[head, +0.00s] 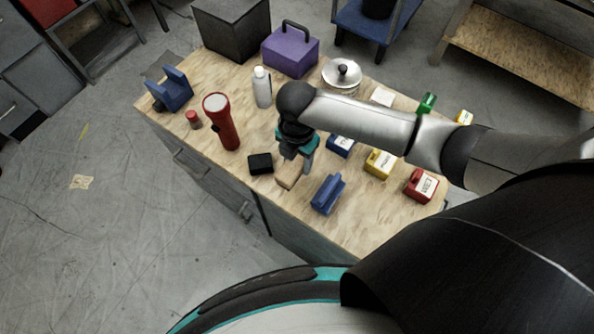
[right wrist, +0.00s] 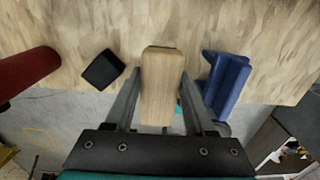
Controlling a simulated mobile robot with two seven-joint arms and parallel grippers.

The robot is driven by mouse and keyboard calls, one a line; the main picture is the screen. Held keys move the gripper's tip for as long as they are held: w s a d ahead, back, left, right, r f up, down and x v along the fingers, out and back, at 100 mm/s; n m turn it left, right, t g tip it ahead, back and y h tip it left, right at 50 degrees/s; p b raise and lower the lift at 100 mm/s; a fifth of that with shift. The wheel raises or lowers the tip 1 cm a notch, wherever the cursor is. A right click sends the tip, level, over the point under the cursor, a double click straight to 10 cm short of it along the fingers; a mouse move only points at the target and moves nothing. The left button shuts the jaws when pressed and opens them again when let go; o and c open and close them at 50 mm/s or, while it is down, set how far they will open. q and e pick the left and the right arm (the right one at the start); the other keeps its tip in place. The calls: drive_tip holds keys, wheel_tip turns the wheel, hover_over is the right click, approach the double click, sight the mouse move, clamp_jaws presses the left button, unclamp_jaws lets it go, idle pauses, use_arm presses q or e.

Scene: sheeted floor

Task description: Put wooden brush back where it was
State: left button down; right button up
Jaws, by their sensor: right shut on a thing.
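The wooden brush (head: 289,176) shows as a pale wooden block low over the workbench top (head: 228,186) near its front edge. My right gripper (head: 294,165) is shut on it from above. In the right wrist view the brush (right wrist: 160,85) lies between the two fingers of the right gripper (right wrist: 158,100), its far end over the bench top. I cannot tell whether it touches the bench. A blue holder (head: 327,194) stands on the bench just right of the brush, apart from it; it also shows in the right wrist view (right wrist: 226,82). My left gripper is not in view.
A small black box (head: 260,163) lies left of the brush. A red flashlight (head: 222,122), a white bottle (head: 262,88) and a purple toolbox (head: 290,52) stand farther back. Blue, yellow (head: 380,163) and red (head: 421,185) containers stand on the right. Bare bench lies in front of the flashlight.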

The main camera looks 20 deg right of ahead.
sight(297, 171)
drive_tip(key=shift+f, duration=0.8)
wheel_tip(297, 171, down, 3)
drive_tip(key=shift+r+b, duration=0.15)
drive_tip(key=shift+b, duration=0.45)
drive_tip(key=shift+f, duration=0.5)
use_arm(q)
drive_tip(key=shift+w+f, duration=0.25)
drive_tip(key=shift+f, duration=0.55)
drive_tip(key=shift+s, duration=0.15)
use_arm(e)
drive_tip(key=shift+f, duration=0.1)
drive_tip(key=o, duration=1.2)
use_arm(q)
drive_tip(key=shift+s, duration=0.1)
